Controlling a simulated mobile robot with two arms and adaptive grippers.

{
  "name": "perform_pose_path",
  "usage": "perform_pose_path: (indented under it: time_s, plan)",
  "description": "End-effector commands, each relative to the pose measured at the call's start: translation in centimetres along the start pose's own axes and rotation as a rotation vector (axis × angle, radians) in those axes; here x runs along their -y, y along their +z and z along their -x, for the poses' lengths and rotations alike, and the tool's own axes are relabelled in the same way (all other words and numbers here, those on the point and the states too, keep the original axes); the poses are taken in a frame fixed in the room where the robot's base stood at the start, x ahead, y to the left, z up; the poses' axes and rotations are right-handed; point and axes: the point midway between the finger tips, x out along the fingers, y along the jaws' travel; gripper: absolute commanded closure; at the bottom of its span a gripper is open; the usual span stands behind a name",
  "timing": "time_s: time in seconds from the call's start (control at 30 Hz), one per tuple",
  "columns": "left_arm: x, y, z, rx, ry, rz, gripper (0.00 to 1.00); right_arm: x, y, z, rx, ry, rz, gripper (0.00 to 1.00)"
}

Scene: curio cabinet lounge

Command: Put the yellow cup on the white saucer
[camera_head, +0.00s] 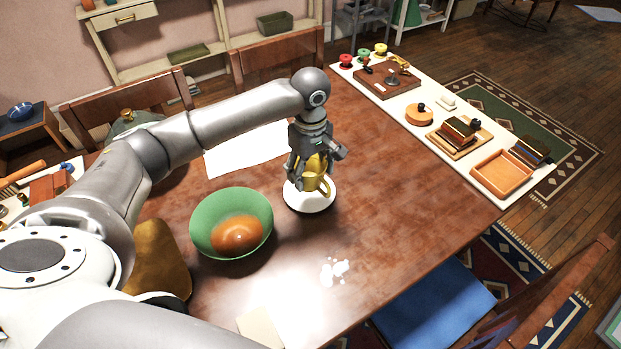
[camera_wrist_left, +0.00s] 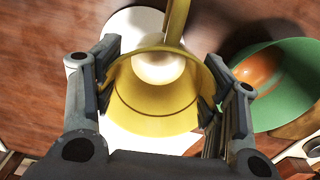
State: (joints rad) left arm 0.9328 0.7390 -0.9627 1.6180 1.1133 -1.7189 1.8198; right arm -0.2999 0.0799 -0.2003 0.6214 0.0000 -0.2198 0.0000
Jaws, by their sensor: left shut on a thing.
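The yellow cup (camera_head: 314,183) is held upright between the fingers of my left gripper (camera_head: 312,176). In the left wrist view the gripper (camera_wrist_left: 160,98) has a finger on each side of the cup (camera_wrist_left: 150,118), and the cup's handle points to the top of the picture. The white saucer (camera_head: 309,204) is directly under the cup on the brown table. It also shows around the cup in the wrist view (camera_wrist_left: 120,38). Whether the cup's base touches the saucer cannot be told. My right gripper is not in view.
A green bowl (camera_head: 204,222) with an orange-brown round thing (camera_head: 238,236) stands left of the saucer. A white sheet (camera_head: 240,150) lies behind it. A white board (camera_head: 445,143) with several small items runs along the right edge. The table (camera_head: 410,215) right of the saucer is clear.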

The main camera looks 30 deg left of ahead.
Motion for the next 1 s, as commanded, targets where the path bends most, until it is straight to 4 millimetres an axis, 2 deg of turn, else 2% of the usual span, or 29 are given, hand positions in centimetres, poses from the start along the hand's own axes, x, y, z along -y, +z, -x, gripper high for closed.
perform_pose_path:
  time_s: [0.03,0.2,0.53,0.7,1.0]
  plan:
    - [-0.3,-0.6,-1.2,0.0,-0.007,0.002,0.66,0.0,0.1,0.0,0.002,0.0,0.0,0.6]
    - [-1.6,-2.1,-3.5,0.0,-0.003,-0.001,0.66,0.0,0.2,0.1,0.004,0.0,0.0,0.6]
    - [-2.5,-3.2,-5.3,0.0,-0.004,-0.002,0.66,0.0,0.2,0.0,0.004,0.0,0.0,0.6]
    - [-2.3,-3.1,-7.9,0.001,-0.005,-0.002,0.66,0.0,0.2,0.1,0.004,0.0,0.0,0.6]
    - [-2.4,-3.1,-8.2,0.0,-0.002,-0.003,0.66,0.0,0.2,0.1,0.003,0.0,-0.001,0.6]
